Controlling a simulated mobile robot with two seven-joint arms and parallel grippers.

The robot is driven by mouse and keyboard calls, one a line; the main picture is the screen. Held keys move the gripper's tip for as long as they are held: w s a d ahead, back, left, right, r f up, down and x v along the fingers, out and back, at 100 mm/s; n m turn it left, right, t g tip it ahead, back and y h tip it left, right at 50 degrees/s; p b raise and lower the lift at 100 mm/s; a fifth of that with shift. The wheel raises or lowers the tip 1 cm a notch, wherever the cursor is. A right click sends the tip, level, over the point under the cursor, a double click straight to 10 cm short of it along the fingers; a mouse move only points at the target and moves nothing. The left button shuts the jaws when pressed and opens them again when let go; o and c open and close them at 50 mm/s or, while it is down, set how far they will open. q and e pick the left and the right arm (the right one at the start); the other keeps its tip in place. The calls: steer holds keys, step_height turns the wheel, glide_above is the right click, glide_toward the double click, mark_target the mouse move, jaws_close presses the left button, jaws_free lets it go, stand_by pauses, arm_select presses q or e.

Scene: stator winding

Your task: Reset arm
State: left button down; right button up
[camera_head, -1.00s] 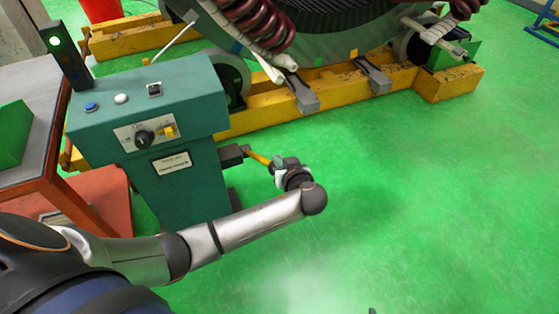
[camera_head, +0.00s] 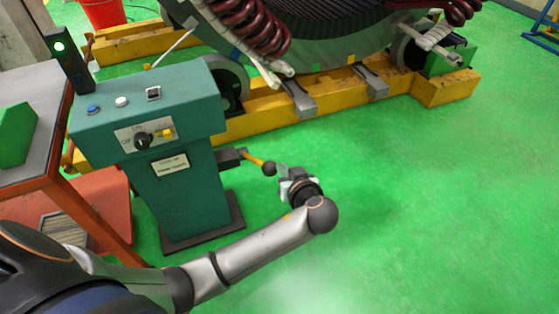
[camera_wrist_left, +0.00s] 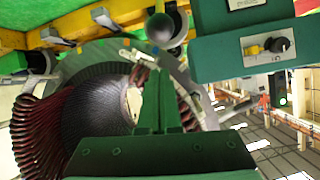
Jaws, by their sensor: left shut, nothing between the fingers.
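My left gripper (camera_head: 284,172) is shut and empty. It is just right of the dark ball knob (camera_head: 270,169) at the end of a yellow lever (camera_head: 254,160), with a small gap that is hard to judge. The lever sticks out from the right side of the green control pedestal (camera_head: 180,195). In the left wrist view the green fingers (camera_wrist_left: 159,75) are together in the middle, with nothing between them. A round grey thing (camera_wrist_left: 160,27) lies beyond their tips; I cannot tell if it is the knob. My right gripper is not in view.
The pedestal top has a blue button (camera_head: 93,109), a white button (camera_head: 121,101) and a lit green lamp (camera_head: 59,47). The large stator (camera_head: 345,48) with red coils stands on a yellow frame (camera_head: 335,92) behind. The green floor (camera_head: 440,200) at right is clear.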

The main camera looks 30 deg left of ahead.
arm_select(q)
steer(key=shift+s+d, duration=0.1)
steer(key=shift+d, duration=0.05)
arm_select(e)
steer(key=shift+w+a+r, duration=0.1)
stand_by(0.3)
arm_select(q)
steer(key=s+d+f+m+g+h+p, duration=0.1)
steer(key=s+d+f+m+h+p, duration=0.3)
steer(key=s+f+m+h, duration=0.4)
steer(key=s+m+t+h+p, duration=0.1)
steer(key=s+h+p, duration=0.2)
steer(key=s, duration=0.9)
steer(key=shift+s+m+p, duration=0.25)
steer(key=shift+m+p, duration=0.05)
steer(key=shift+p, duration=0.25)
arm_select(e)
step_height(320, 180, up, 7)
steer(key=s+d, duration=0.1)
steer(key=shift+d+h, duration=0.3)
arm_select(q)
steer(key=shift+d+f, duration=0.1)
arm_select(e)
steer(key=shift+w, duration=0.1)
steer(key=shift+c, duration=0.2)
